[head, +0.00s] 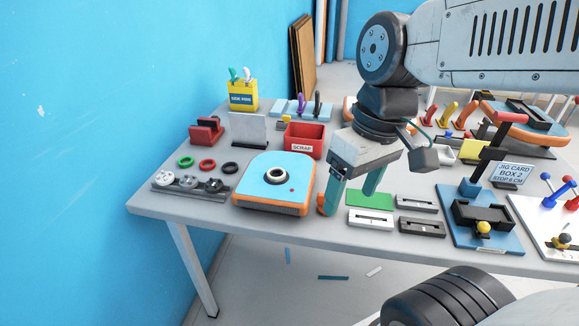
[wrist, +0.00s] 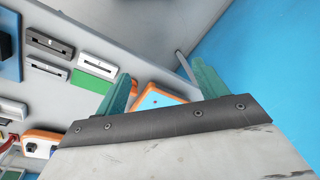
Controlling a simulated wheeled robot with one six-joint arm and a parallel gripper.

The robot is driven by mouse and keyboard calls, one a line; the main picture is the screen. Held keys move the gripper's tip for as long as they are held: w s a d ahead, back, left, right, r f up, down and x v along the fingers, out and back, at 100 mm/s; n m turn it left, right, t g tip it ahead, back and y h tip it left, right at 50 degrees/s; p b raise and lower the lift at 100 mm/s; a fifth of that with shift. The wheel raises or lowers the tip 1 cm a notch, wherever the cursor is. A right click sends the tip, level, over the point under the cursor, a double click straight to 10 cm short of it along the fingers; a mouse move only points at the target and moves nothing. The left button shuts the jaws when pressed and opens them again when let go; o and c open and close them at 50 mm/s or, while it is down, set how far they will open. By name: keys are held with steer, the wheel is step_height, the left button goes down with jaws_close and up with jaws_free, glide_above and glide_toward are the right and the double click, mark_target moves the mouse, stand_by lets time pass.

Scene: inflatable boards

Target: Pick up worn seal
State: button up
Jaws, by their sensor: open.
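No part is labelled as the worn seal. A blue board block (head: 256,190) with orange sides sits near the table's front left, with a dark ring around a pale valve (head: 277,175) on top. Behind and left of it lie a green ring (head: 185,162), a red ring (head: 207,165) and a black ring (head: 230,168). My gripper (head: 348,200) is open and empty, pointing down just right of the block. The wrist view shows its green fingers (wrist: 161,72) apart, with part of the block between them; the valve and rings are hidden there.
A red SCRAP bin (head: 304,141) stands behind the block. A grey rack (head: 190,184) of valve parts lies left. A green card (head: 369,198) and grey gauge plates (head: 421,227) lie right of my gripper. The blue wall (head: 80,120) is at the left.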

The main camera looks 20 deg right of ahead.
steer(key=w+a+f+n+y, duration=0.25)
steer(key=w+n+y, duration=0.2)
steer(key=w, duration=0.45)
steer(key=n+t+y, duration=0.5)
steer(key=n, duration=0.1)
glide_toward(272, 175)
steer(key=x, duration=0.4)
steer(key=w+x, duration=0.1)
steer(key=x, duration=0.1)
steer(key=shift+d+f, duration=0.1)
steer(key=shift+f, duration=0.25)
steer(key=c, duration=1.1)
